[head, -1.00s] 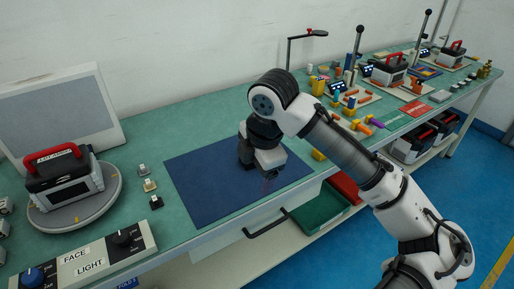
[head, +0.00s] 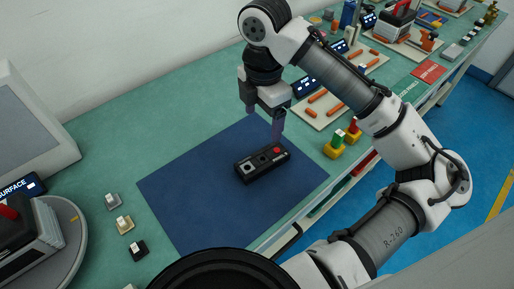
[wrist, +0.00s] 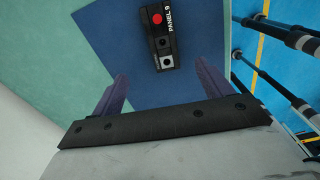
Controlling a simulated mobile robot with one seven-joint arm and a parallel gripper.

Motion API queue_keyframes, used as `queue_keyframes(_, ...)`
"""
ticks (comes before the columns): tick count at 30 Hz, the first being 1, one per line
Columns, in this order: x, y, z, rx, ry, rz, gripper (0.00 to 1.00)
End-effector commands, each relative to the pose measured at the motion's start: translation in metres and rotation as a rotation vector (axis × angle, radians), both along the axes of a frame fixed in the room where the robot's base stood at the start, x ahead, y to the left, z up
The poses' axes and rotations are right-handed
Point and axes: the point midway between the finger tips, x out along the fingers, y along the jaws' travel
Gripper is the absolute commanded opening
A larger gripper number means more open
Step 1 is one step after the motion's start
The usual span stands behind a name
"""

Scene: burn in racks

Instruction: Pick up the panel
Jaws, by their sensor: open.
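Three small switch-like blocks (head: 123,224) stand left of the mat. A round turntable (head: 70,235) with a red-handled device is at the lower left. Yellow blocks (head: 335,150) and a board with orange pieces (head: 322,105) are at the right. The mat around the panel is clear.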

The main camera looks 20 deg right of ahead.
Motion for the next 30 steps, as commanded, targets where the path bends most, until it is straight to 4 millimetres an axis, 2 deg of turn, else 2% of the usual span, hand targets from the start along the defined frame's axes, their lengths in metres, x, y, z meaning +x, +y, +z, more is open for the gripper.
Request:
queue_keyframes(12,-0.001,0.001,-0.072,0.004,0.000,0.000,0.78)
queue_keyframes(20,-0.001,0.000,-0.089,0.004,0.000,0.000,0.78)
queue_keyframes(30,-0.003,-0.001,-0.131,0.002,0.000,-0.001,0.78)
